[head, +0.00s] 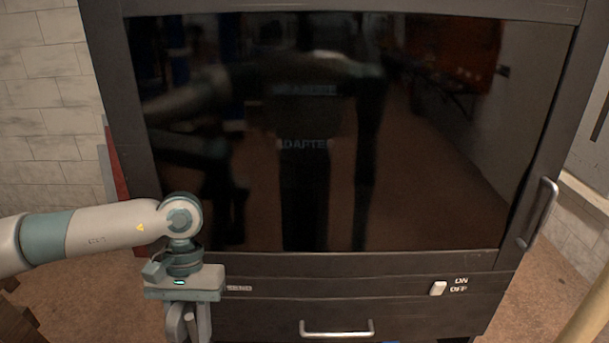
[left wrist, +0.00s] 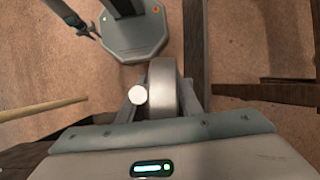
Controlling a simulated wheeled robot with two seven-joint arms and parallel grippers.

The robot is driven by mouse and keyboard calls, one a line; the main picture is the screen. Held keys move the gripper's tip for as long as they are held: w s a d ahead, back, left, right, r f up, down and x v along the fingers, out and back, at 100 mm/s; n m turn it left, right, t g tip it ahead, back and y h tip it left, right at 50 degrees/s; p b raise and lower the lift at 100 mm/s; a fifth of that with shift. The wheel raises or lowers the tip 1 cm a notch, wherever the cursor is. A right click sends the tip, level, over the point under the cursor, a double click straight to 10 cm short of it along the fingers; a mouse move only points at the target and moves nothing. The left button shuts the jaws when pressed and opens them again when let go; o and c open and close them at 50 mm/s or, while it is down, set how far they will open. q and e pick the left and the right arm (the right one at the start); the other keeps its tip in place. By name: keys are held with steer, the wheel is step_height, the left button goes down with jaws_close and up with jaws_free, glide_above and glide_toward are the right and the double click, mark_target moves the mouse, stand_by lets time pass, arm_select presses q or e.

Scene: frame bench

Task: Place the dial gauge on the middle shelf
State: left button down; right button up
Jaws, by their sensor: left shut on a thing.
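My left gripper (head: 190,325) hangs low in front of the lower left of a dark cabinet (head: 270,264). It is shut on a grey, rounded thing (left wrist: 162,85) with a white disc on its side, seen between the fingers in the left wrist view; this looks like the dial gauge. In the head view it is mostly cut off by the lower edge. The cabinet's dark glass door (head: 430,150) looks closed, with an upright handle (head: 540,215) at its right. Faint labels show in the glass, one reading "ADAPTER". Reflections hide the inside, and I cannot make out the middle shelf. My right gripper is not seen.
Below the glass are a white ON/OFF switch (head: 438,288) and a drawer handle (head: 337,329). A pale pole (head: 588,312) stands at the lower right, and a brown wooden thing (head: 16,325) at the lower left. Brown floor (head: 95,300) is open left of the cabinet.

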arm_select(q)
steer(key=shift+f+b, duration=0.35)
steer(key=shift+f, duration=0.25)
steer(key=shift+d, duration=0.1)
stand_by(0.6)
stand_by(1.4)
steer(key=w+x, duration=0.1)
steer(key=x, duration=1.3)
steer(key=shift+w+f, duration=0.4)
steer(key=shift+f, duration=0.05)
